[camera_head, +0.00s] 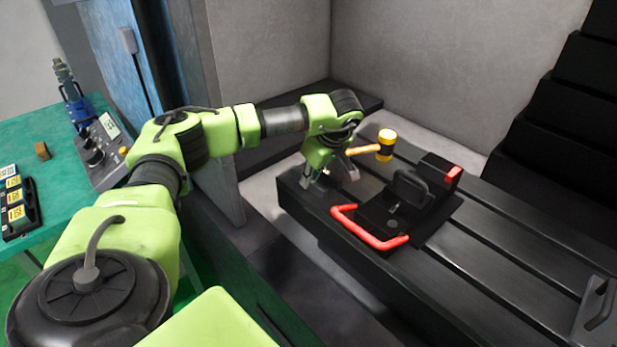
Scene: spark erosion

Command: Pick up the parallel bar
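My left gripper (318,192) points down at the left end of the dark slotted machine table (490,270). It is beside the black vise (405,200) with its red U-shaped handle (368,232). The fingers are small and partly hidden by the green arm, so I cannot tell whether they are open or hold anything. I cannot make out a parallel bar with certainty. My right gripper is not in view.
A mallet with a yellow head (386,145) and orange handle lies behind the vise. A grey handled part (598,312) sits at the table's right. A green bench (50,175) at the left holds a control box (103,150) and a black tray (17,208). Walls enclose the back.

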